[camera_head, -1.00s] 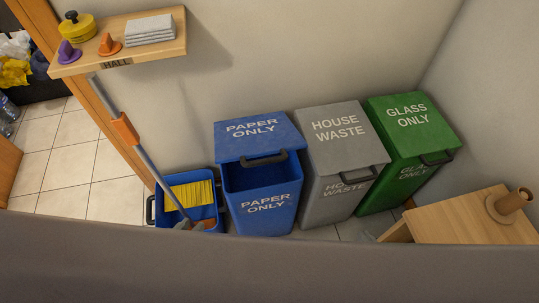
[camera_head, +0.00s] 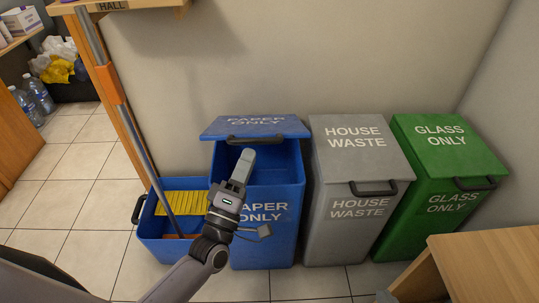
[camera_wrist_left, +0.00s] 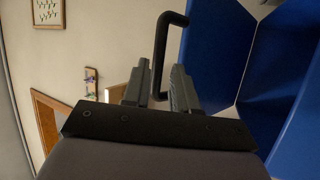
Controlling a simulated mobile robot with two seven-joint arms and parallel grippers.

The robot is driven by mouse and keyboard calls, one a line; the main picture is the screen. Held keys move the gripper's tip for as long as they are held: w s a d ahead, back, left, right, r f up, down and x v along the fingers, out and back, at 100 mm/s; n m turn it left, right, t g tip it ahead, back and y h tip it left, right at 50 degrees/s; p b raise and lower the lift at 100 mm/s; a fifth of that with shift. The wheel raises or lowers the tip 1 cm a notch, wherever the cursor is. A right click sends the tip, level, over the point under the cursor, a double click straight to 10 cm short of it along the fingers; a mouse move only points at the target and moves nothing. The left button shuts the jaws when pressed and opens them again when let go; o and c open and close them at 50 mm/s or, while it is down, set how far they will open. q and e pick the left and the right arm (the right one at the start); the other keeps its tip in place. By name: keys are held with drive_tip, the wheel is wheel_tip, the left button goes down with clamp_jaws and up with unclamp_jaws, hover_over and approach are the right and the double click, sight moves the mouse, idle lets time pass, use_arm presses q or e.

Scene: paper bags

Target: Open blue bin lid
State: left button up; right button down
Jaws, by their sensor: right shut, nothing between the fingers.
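The blue bin (camera_head: 265,250) marked PAPER ONLY stands at the left of the row of bins. Its blue lid (camera_head: 256,124) is tilted up at the front, showing a dark gap and the inside of the bin. A black handle (camera_head: 268,139) is on the lid's front edge. My left gripper (camera_head: 245,157) is in front of the opening, just below the handle. In the left wrist view the fingers (camera_wrist_left: 161,75) are apart, with the black handle (camera_wrist_left: 162,45) between them; I cannot tell whether they touch it.
A grey HOUSE WASTE bin (camera_head: 352,225) and a green GLASS ONLY bin (camera_head: 430,215) stand closed to the right. A blue mop bucket (camera_head: 165,250) with a mop is at the left. A wooden table (camera_head: 495,262) is at the lower right. Floor tiles at the left are clear.

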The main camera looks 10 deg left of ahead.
sight(258, 134)
use_arm(q)
drive_tip(key=shift+n, duration=0.3)
drive_tip(key=x, duration=0.7)
drive_tip(key=shift+w+r, duration=0.15)
clamp_jaws()
